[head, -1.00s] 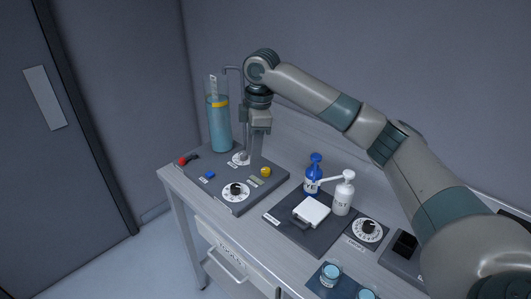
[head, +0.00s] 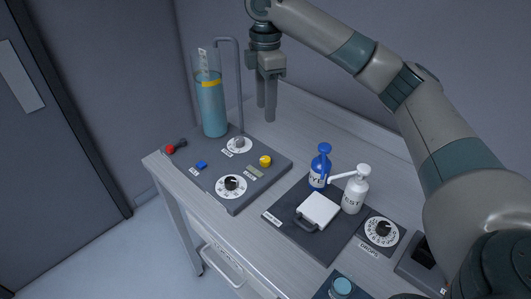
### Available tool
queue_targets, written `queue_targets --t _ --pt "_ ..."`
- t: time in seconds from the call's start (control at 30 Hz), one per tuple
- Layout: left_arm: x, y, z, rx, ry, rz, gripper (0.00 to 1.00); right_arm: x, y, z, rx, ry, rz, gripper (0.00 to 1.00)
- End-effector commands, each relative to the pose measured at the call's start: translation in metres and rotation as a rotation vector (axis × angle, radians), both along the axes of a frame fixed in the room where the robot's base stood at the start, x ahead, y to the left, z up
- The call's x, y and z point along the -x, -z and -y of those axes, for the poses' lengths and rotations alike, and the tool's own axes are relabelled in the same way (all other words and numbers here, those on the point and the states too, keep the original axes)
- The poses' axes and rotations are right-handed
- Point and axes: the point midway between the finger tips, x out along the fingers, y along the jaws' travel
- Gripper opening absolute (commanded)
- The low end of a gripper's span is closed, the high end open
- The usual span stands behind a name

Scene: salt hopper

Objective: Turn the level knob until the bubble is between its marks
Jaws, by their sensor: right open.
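A dark control panel (head: 205,188) lies on the left of the bench. A grey knob (head: 239,142) on a white dial stands near its back, below the bent pipe. A black knob (head: 231,183) on a numbered white dial is at its front, and a yellow knob (head: 265,160) is at its right. The labels are too small to tell which is the level knob. A small greenish window (head: 255,171) is beside the yellow knob; no bubble or marks can be made out. My right gripper (head: 267,112) is open and empty, pointing down above and right of the grey knob. My left gripper is out of view.
A tall cylinder of blue liquid (head: 211,108) and a bent pipe (head: 239,80) rise at the panel's back. A blue bottle (head: 319,168), a white bottle (head: 355,190) and a white pad (head: 319,209) stand right. Another dial (head: 383,230) is further right.

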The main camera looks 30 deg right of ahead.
Motion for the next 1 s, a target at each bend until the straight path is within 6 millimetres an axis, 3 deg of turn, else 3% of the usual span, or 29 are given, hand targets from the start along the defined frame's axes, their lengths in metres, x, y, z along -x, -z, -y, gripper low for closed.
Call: queue_targets --t 0.37,1.0 --pt "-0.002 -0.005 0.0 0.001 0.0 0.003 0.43 0.0 0.018 0.0 0.0 0.001 -0.003 0.43" --pt "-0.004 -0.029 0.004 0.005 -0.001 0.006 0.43 0.001 0.125 0.0 0.0 0.001 -0.004 0.43"
